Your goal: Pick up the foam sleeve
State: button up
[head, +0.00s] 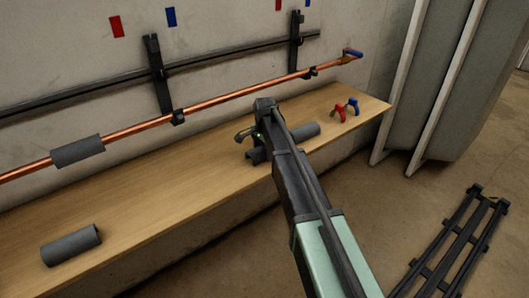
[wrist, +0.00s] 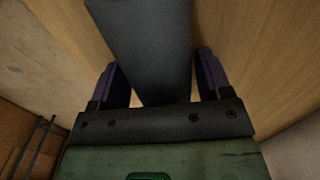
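A dark grey foam sleeve (head: 305,131) lies on the wooden bench beside my gripper (head: 256,147), partly hidden behind my arm. In the wrist view the grey sleeve (wrist: 150,40) runs between the two purple-padded fingers of my gripper (wrist: 162,80). The fingers are open, one on each side of it, with bare wood showing in the gaps. I cannot tell how far down the sleeve the fingertips reach. A second grey sleeve (head: 71,245) lies at the bench's near left. A third sleeve (head: 77,151) sits around the copper pipe.
The copper pipe (head: 230,101) runs along the wall above the bench (head: 185,185), held by black brackets (head: 157,72). Red and blue clips (head: 345,107) lie near the bench's right end. White radiator panels (head: 440,80) stand at the right. A black rack (head: 455,245) lies on the floor.

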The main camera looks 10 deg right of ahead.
jog(key=c, duration=0.6)
notch_tip(320, 180, up, 20)
jog(key=p, duration=2)
